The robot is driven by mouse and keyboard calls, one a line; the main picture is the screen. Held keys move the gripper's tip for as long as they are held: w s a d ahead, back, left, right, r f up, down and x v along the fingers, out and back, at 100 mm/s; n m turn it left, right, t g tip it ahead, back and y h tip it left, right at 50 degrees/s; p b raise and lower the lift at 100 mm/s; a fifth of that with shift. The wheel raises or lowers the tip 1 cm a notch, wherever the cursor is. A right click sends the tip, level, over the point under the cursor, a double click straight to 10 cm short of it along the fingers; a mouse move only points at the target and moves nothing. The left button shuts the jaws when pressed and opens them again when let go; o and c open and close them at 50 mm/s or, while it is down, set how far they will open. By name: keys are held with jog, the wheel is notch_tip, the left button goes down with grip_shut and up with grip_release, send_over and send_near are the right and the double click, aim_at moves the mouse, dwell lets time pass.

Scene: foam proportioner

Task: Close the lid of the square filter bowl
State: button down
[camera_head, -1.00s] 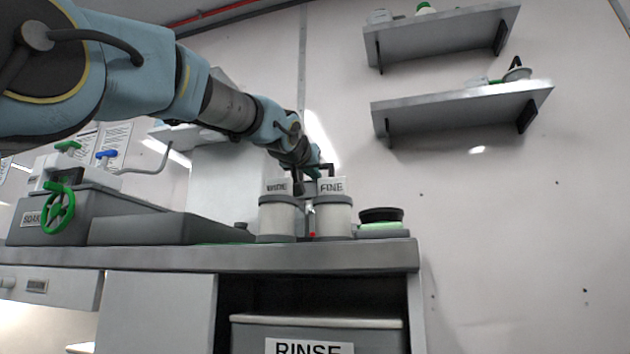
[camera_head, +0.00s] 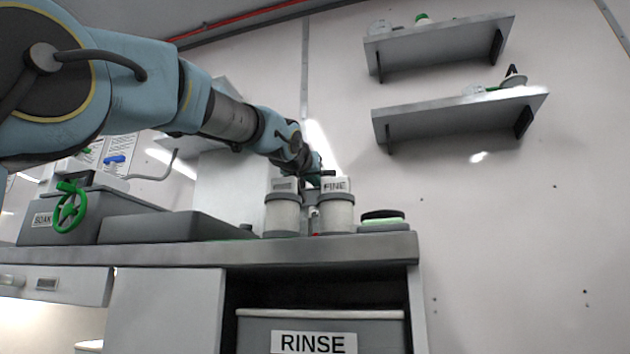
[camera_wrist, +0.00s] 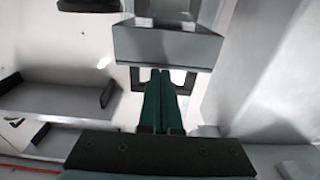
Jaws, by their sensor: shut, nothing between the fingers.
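Two filter bowls stand side by side at the right part of the bench. Both are pale with grey bands. The left bowl (camera_head: 282,217) has a small labelled white plate (camera_head: 284,184) above it. The right bowl (camera_head: 336,216) has a white plate marked FINE (camera_head: 336,184) above it. I cannot tell which bowl is square, nor how its lid stands. My gripper (camera_head: 322,172) is just above and between the two plates, partly hidden. Contact is unclear. In the wrist view my gripper's green fingers (camera_wrist: 163,74) are together with nothing between them, below a grey box-like part (camera_wrist: 165,45).
A black and green round item (camera_head: 383,220) sits right of the bowls near the bench end (camera_head: 405,248). The RINSE bin (camera_head: 380,330) is under the bench. Two wall shelves hang at upper right.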

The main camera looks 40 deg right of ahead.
notch_tip(320, 180, up, 10)
jog(key=p, duration=0.7)
